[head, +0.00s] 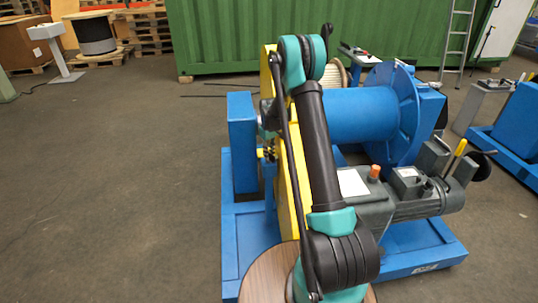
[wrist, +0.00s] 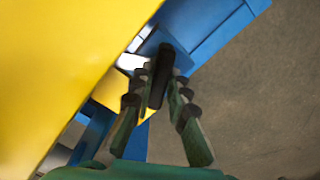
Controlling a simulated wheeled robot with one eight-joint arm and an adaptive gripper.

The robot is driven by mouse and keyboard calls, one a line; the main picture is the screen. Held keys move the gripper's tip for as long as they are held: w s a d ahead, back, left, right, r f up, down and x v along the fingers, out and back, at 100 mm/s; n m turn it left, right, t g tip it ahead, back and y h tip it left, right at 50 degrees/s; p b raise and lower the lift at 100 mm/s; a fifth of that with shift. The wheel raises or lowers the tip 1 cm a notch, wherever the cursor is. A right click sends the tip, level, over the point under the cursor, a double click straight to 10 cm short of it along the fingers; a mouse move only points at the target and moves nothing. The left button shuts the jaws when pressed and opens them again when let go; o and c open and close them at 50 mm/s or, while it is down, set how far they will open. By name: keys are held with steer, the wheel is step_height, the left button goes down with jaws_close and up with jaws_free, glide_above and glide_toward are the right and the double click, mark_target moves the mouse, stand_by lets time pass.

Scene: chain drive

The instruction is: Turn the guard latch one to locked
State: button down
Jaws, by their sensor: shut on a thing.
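The yellow guard (head: 284,195) stands upright on the blue machine, partly covered by my arm in the head view. It fills the upper left of the wrist view (wrist: 65,60). A dark, bar-shaped latch handle (wrist: 161,72) shows at the guard's edge in the wrist view. My gripper (wrist: 158,92) is shut on this handle, with one finger on each side of it. In the head view the gripper is small and hard to tell from the dark and yellow parts left of the guard. The latch's pivot and any lock marking cannot be made out.
The blue frame (head: 244,240) and a blue upright block (head: 241,140) stand beside the guard. A blue drum (head: 362,114) and a grey motor (head: 425,195) lie to the right. Open floor (head: 110,190) stretches to the left. A green container (head: 320,35) stands behind.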

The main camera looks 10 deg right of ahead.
steer(key=c, duration=1.5)
jaws_free()
steer(key=shift+r, duration=0.1)
step_height(320, 180, up, 12)
steer(key=shift+f, duration=0.1)
